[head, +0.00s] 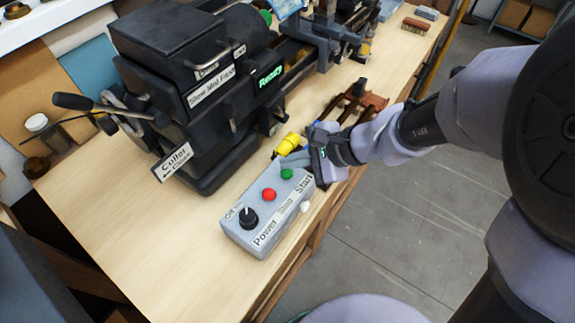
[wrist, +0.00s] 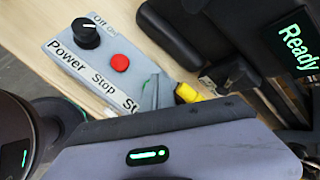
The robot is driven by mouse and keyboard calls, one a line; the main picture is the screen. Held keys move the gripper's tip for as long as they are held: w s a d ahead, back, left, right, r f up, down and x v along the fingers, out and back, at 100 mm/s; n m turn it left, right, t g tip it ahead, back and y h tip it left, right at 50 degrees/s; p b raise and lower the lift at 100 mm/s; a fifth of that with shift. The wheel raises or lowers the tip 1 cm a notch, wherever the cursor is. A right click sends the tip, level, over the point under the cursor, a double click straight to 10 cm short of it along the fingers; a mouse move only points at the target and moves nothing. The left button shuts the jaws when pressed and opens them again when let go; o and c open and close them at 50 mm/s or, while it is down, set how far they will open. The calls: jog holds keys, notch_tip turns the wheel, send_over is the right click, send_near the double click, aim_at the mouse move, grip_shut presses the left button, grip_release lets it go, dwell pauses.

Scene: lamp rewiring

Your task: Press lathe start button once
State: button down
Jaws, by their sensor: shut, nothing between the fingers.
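A grey control box (head: 232,234) sits on the bench in front of the lathe (head: 190,85). It carries a black Power knob (head: 247,217), a red Stop button (head: 268,195) and a green Start button (head: 287,174). My gripper (head: 286,160) is shut and empty, with its tips just above the green button in the head view; I cannot tell whether they touch it. In the wrist view the knob (wrist: 85,32) and red button (wrist: 120,62) are clear, while my gripper's body hides part of the Start label. The lathe's display (head: 271,76) reads "Ready" in green.
A yellow part (head: 290,144) lies right behind my gripper. Brown tool-like items (head: 355,103) lie on the bench beyond my wrist. A lever (head: 75,103) sticks out at the lathe's left. The bench front left of the box (head: 150,240) is clear.

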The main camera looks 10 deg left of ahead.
dwell(0.6)
jog(key=shift+f+b, duration=0.45)
jog(key=shift+b, duration=0.15)
